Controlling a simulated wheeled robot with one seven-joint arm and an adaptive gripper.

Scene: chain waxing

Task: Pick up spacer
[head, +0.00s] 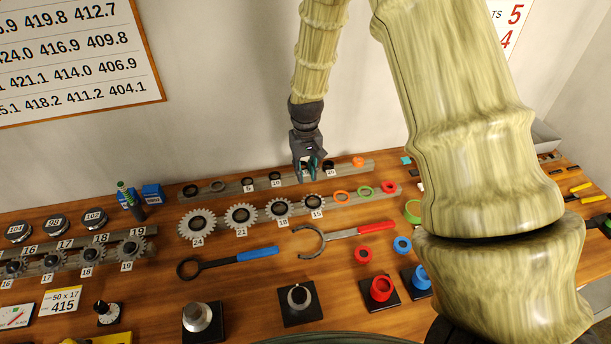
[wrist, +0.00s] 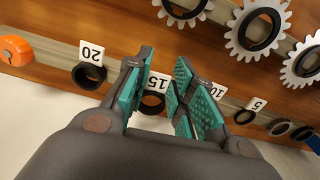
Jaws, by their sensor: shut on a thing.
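My gripper (head: 306,174) is down at the back rack, by the row of dark ring spacers. In the wrist view its teal-padded fingers (wrist: 164,62) stand on either side of the black spacer (wrist: 153,104) behind the 15 tag (wrist: 156,83), and they are shut on it. The spacer appears still at its place on the rack; I cannot tell whether it is lifted. The black spacer tagged 20 (wrist: 89,75) sits to the left in the wrist view, and the one tagged 5 (wrist: 244,116) to the right. The 10 tag (wrist: 218,91) is beside the right finger.
A front rack holds toothed sprockets (head: 241,216) and coloured rings (head: 365,191). An orange piece (head: 358,161) sits at the back rack's right end. A blue-handled tool (head: 228,262) and a red-handled tool (head: 343,236) lie on the wooden bench. The wall is close behind.

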